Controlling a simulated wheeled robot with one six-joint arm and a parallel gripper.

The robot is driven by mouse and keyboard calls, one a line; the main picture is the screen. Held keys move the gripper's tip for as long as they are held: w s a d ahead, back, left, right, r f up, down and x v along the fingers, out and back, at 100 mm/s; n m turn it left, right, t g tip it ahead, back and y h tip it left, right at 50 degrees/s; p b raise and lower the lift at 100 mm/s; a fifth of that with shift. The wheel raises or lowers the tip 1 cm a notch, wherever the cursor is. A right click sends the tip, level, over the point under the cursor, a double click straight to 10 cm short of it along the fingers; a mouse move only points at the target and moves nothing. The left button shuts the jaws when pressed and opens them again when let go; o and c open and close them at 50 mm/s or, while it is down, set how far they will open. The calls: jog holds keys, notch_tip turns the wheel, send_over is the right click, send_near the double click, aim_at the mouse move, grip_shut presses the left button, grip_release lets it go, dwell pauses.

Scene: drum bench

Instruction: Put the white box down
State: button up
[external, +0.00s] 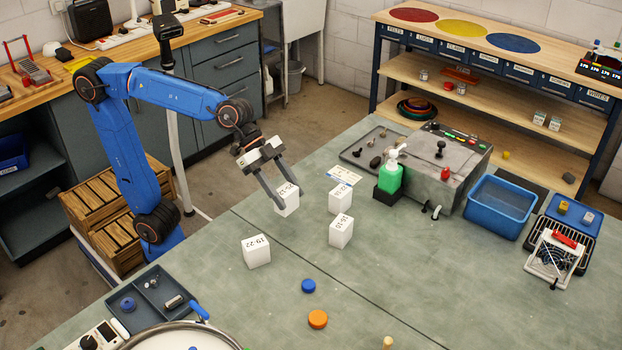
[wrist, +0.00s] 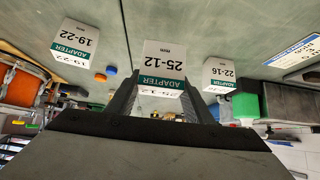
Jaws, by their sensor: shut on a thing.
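My gripper (external: 288,196) is shut on a white box (external: 287,205) near the bench's far left edge. In the wrist view the white box (wrist: 163,60) sits between both fingers, with a green band reading ADAPTER and 25-12. I cannot tell whether its underside touches the bench or hangs just above it. Three similar white boxes stand apart on the bench: one to the right (external: 340,201), one nearer the middle (external: 341,232), and one in front (external: 257,252) marked 19-22. The wrist view shows the 19-22 box (wrist: 75,43) and a 22-16 box (wrist: 220,75).
The grey-green bench (external: 400,270) has bare room around the boxes. A blue cap (external: 308,286) and an orange cap (external: 317,319) lie nearer the front. A green bottle (external: 391,178), a grey machine (external: 440,175) and a blue bin (external: 496,208) stand to the right.

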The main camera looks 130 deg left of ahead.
aim_at(284, 190)
jog(key=r, duration=0.4)
jog(key=shift+d+r, duration=0.25)
jog(key=shift+r, duration=0.1)
jog(key=s+d+m+h, duration=0.2)
jog(key=s+d, duration=0.2)
jog(key=d, duration=0.4)
jog(key=s+d+m+h, duration=0.2)
jog(key=s+d+m, duration=0.15)
jog(key=d, duration=0.35)
jog(key=shift+n+g, duration=0.3)
jog(key=shift+n, duration=0.05)
jog(key=shift+s+d+f, duration=0.15)
jog(key=shift+f, duration=2.2)
jog(key=shift+s+d+f, duration=0.1)
jog(key=shift+f, duration=2.25)
jog(key=shift+f, duration=0.15)
jog(key=o, duration=1.1)
